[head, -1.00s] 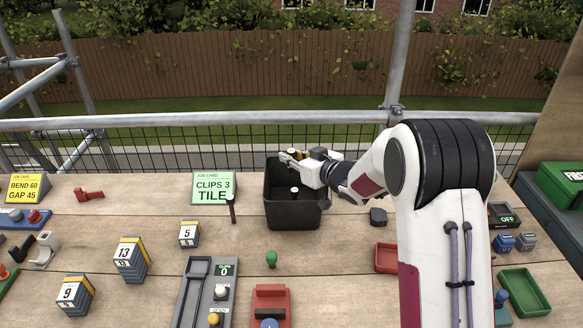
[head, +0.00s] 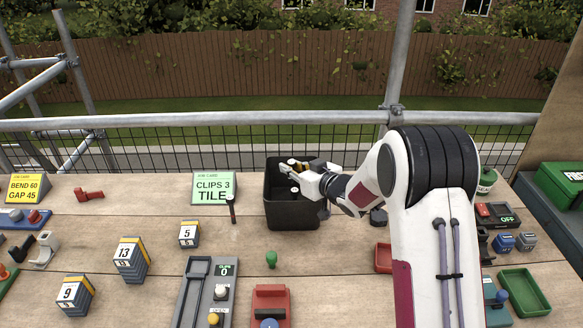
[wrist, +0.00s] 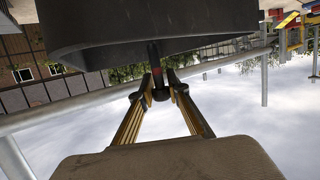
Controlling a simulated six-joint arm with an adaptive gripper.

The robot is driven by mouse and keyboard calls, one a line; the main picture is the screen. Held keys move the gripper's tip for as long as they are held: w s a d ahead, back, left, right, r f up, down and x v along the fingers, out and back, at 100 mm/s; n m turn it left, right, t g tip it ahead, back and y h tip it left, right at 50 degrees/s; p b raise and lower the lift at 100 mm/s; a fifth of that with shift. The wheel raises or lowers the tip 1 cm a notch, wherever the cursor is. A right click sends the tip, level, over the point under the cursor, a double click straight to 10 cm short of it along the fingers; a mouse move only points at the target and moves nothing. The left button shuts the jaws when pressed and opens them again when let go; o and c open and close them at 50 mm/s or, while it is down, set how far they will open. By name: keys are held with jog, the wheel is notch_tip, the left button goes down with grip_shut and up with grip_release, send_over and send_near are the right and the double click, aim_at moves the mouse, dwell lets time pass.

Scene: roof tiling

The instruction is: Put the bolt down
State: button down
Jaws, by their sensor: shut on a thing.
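My gripper (head: 288,169) is over the black bin (head: 292,217) at the back middle of the bench, by its rim. In the wrist view the fingers of my gripper (wrist: 160,88) are closed on a thin dark bolt (wrist: 156,56) with a reddish band. The bolt runs from the fingertips towards a large dark curved surface, which seems to be the bin. I cannot tell whether it touches it. In the head view the bolt cannot be made out clearly, and the bin's floor is mostly hidden.
A dark upright tool (head: 232,207) stands left of the bin, before the green job card (head: 213,187). A red tray (head: 384,258) lies to the right. Bare bench lies between them.

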jog(key=shift+f, duration=0.6)
jog(key=c, duration=1.9)
grip_release()
jog(key=shift+r, duration=0.15)
jog(key=shift+r, duration=0.5)
jog(key=shift+v, duration=6)
